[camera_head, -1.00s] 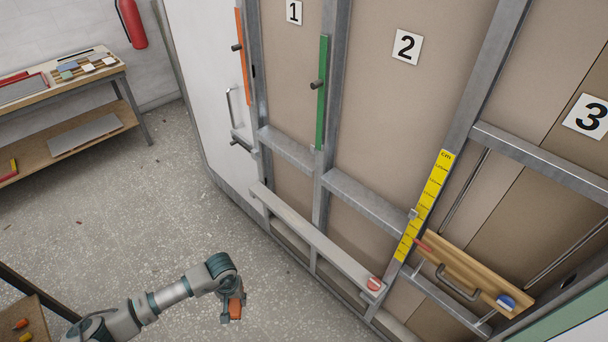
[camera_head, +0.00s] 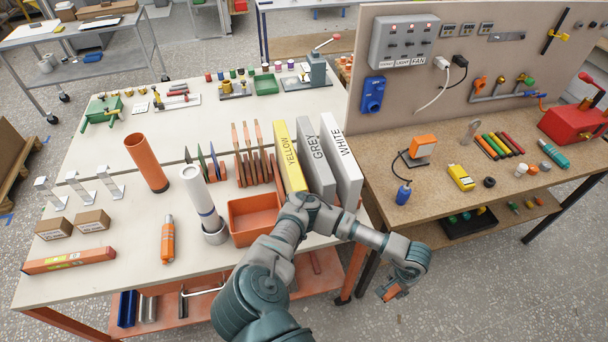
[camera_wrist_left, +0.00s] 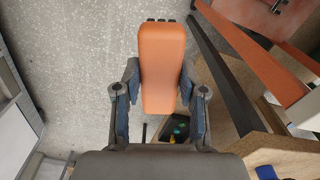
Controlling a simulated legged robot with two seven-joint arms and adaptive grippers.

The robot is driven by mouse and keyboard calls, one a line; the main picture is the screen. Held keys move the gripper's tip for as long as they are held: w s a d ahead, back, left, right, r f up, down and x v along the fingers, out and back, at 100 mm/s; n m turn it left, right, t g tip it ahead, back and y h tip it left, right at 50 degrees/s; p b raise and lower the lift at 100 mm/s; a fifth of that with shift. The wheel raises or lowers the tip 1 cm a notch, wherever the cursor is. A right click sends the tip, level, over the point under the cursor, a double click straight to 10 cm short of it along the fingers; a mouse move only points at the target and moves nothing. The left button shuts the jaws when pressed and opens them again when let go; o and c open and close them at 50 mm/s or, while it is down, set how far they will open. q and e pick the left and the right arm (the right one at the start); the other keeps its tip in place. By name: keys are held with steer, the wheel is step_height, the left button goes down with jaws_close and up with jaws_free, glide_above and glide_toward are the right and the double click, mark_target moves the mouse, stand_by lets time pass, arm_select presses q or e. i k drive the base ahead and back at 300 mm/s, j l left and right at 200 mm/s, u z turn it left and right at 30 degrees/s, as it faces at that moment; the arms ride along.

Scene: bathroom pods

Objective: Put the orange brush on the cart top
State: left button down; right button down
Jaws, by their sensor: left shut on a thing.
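My left gripper (camera_head: 393,287) hangs over the floor beside the front of the brown workbench. In the left wrist view my left gripper (camera_wrist_left: 160,105) is shut on the orange brush (camera_wrist_left: 161,60), with one finger on each side. The brush has an orange body and small dark tips at its far end. In the head view the brush (camera_head: 391,292) shows only as a small orange patch. A grey wheeled cart (camera_head: 92,36) stands at the far upper left, with items on its top and lower shelf. My right gripper is not in view.
A white table (camera_head: 110,190) with an orange tube, an orange bin (camera_head: 254,219), binders and boxes fills the left and middle. The brown workbench (camera_head: 450,200) with a power panel stands at right. Speckled floor is clear at the lower right.

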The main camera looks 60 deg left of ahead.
mark_target(138, 247)
steer(key=k+j+u, duration=0.15)
steer(key=k+j, duration=0.15)
steer(key=k, duration=0.25)
steer(key=k+j+u, duration=0.15)
steer(key=k+j, duration=0.25)
steer(key=k, duration=0.15)
steer(key=k+j+u, duration=0.1)
steer(key=k+j, duration=0.35)
steer(key=k+l, duration=0.05)
steer(key=k, duration=0.05)
